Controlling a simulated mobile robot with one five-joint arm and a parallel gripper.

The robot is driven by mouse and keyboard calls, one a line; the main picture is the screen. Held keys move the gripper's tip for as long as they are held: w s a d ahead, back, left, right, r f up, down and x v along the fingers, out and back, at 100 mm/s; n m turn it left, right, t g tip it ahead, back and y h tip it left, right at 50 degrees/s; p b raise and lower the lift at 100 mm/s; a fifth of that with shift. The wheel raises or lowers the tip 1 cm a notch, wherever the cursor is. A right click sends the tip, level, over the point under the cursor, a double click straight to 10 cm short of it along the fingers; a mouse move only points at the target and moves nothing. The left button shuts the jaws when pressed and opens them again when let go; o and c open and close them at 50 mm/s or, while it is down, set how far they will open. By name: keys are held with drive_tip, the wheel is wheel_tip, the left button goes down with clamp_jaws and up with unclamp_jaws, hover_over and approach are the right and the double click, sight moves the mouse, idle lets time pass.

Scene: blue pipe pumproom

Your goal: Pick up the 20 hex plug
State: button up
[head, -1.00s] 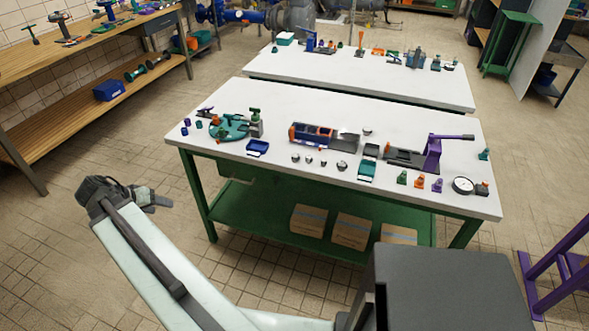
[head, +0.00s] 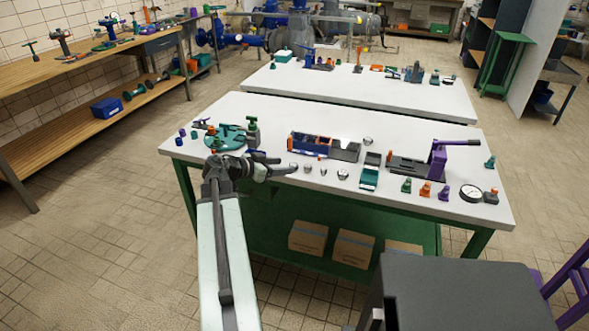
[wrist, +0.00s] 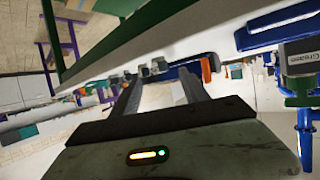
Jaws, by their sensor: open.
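Several small silver-grey plugs stand in a row near the front edge of the near white table, among them one (head: 323,171) and a larger one at the right end (head: 342,174). I cannot read sizes, so I cannot tell which is the 20 hex plug. My gripper (head: 284,163) reaches over the table's front edge at the left end of this row. It is open, and no held object shows. In the wrist view, my gripper's two fingers (wrist: 160,80) point along the table, with small grey pieces (wrist: 145,73) beyond the tips.
A blue-and-orange toolbox (head: 310,144) stands behind the plugs. A teal tray (head: 370,172), coloured pieces, a purple lever press (head: 438,160) and a dial gauge (head: 470,193) are to the right. A teal round fixture (head: 227,138) is at the left. Cardboard boxes (head: 308,237) sit below.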

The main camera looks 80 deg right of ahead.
sight(292, 165)
drive_tip(key=b+x, duration=0.1)
drive_tip(key=x, duration=0.4)
drive_tip(key=shift+b, duration=0.35)
drive_tip(key=shift+a+r, duration=0.1)
drive_tip(key=shift+c, duration=0.3)
clamp_jaws()
drive_tip(key=shift+r, duration=0.1)
wheel_tip(292, 165, up, 10)
drive_tip(key=p, duration=1)
